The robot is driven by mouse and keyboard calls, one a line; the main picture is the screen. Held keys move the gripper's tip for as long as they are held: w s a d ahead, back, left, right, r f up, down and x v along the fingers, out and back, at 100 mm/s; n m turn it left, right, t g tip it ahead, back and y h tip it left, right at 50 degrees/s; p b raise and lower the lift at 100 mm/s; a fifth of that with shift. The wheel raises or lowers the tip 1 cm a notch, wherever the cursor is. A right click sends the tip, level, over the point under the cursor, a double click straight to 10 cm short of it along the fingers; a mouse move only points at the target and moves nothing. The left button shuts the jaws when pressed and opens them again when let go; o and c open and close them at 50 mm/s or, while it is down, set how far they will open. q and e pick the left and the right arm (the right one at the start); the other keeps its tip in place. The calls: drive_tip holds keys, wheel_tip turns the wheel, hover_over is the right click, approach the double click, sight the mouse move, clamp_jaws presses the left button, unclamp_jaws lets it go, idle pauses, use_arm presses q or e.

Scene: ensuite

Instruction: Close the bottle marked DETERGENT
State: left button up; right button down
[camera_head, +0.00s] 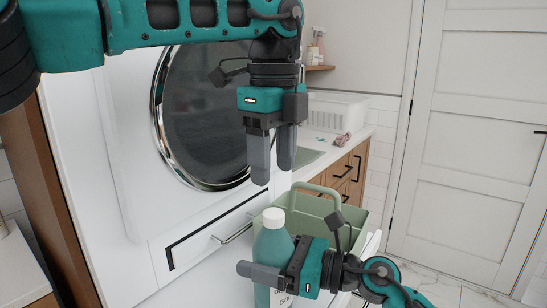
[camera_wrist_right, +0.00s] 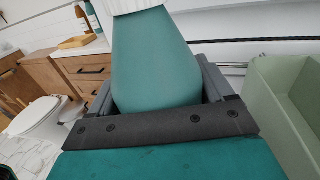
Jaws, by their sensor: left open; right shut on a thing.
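A teal bottle (camera_head: 272,247) stands upright in the head view, with a white cap (camera_head: 274,217) on its top. Its label is mostly hidden by my right gripper, so the marking cannot be read. I cannot tell whether the cap is tight. My right gripper (camera_head: 262,272) is shut around the bottle's body. In the right wrist view the bottle (camera_wrist_right: 155,62) fills the space between the fingers, with the ribbed white cap (camera_wrist_right: 125,5) at the top edge. My left gripper (camera_head: 273,172) is open and empty, fingers pointing down, above the cap and apart from it.
A pale green caddy (camera_head: 352,215) with a handle stands right behind the bottle, close to my right gripper. A white front with a round dark door (camera_head: 215,110) and a drawer handle (camera_head: 232,234) is at left. A white basket (camera_head: 335,112) stands on the far counter.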

sight(273, 212)
use_arm(q)
drive_tip(key=shift+f, duration=4)
